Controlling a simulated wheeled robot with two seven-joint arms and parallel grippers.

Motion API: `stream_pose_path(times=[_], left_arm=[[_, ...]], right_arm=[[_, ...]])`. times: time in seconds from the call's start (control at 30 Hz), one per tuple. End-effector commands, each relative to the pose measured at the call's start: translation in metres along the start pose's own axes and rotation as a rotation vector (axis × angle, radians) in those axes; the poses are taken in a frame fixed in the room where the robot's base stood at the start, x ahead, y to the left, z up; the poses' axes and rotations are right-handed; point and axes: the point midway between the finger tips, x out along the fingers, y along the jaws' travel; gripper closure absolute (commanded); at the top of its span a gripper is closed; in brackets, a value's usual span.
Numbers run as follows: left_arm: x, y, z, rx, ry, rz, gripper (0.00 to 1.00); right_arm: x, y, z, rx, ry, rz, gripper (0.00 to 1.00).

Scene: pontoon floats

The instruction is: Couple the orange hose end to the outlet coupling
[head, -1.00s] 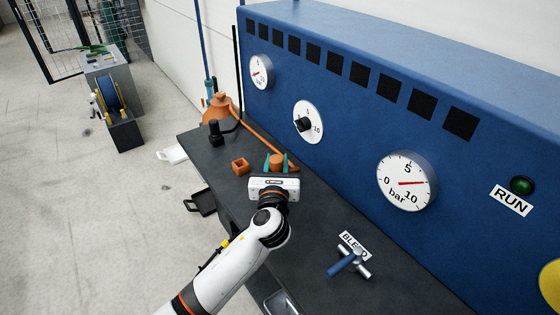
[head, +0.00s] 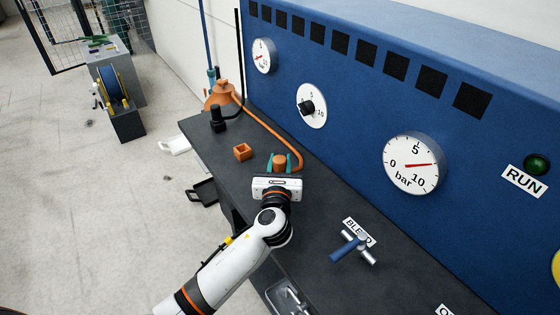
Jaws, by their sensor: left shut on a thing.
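The orange hose (head: 262,124) runs from an orange funnel-shaped body (head: 223,94) at the back of the bench and curves forward along the panel. Its thick orange end (head: 280,160) sits between the teal fingertips of my left gripper (head: 280,163), which is shut on it. The gripper is over the dark bench, near the panel. A black upright fitting (head: 217,118) with a black pipe stands left of the hose; I cannot tell whether it is the outlet coupling. My right gripper is not in view.
An open orange square block (head: 243,152) sits on the dark bench (head: 320,235) left of my gripper. A blue-handled valve (head: 352,247) stands at the front right. The blue panel (head: 345,120) with gauges bounds the right side. A metal basin (head: 287,297) is at the near edge.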

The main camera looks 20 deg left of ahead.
Motion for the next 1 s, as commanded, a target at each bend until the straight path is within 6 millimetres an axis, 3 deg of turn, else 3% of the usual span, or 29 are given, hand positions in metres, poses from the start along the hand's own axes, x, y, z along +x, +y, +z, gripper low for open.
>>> stream_pose_path(times=[1.0], left_arm=[[-0.0002,0.0001,0.0021,-0.001,0.000,0.001,0.95]], right_arm=[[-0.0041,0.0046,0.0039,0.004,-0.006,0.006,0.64]])
